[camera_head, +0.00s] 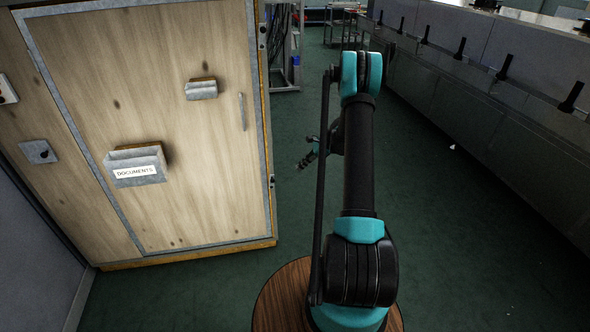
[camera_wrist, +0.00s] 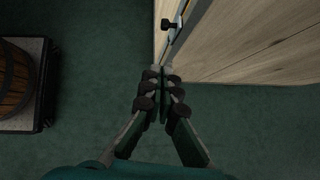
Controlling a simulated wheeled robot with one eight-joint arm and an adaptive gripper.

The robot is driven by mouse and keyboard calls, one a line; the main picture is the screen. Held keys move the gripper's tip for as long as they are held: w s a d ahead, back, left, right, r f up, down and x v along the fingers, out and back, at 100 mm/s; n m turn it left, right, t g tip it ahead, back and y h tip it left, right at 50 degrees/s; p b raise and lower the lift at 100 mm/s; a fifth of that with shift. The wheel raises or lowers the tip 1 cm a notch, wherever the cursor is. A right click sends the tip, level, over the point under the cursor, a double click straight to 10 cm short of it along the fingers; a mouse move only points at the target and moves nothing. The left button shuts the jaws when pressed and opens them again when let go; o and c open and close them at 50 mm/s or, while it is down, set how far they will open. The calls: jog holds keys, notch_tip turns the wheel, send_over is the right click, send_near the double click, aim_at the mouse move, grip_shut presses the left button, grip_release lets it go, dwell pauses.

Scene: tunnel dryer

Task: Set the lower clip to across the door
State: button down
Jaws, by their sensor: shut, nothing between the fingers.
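The wooden door (camera_head: 185,120) has a grey metal frame and a slim handle (camera_head: 242,111) near its right edge. The lower clip (camera_head: 272,181) is a small dark piece at the door's right edge; its angle is too small to read there. In the wrist view a dark knob-like clip (camera_wrist: 170,25) sits at the panel edge, beyond my fingertips; I cannot be sure it is the lower one. My gripper (camera_head: 305,160) is right of the door edge, apart from the lower clip. In the wrist view my gripper (camera_wrist: 160,72) is shut and empty, its tips close to the panel's corner.
An upper clip (camera_head: 263,30) is on the same edge. A documents holder (camera_head: 135,171) and a small metal box (camera_head: 201,89) stick out from the door. A barrel (camera_wrist: 14,78) stands at left in the wrist view. Green floor (camera_head: 450,230) is clear to the right, before grey machinery (camera_head: 500,100).

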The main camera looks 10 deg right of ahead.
send_near(272, 184)
jog(key=s+d+f, duration=0.1)
jog(key=s, duration=0.1)
jog(key=shift+w+a+f, duration=0.1)
jog(key=shift+a+f, duration=0.1)
jog(key=shift+a, duration=1.5)
jog(key=shift+a, duration=0.1)
jog(key=shift+a+r+h, duration=0.1)
jog(key=shift+a+h, duration=0.1)
jog(key=shift+h, duration=0.2)
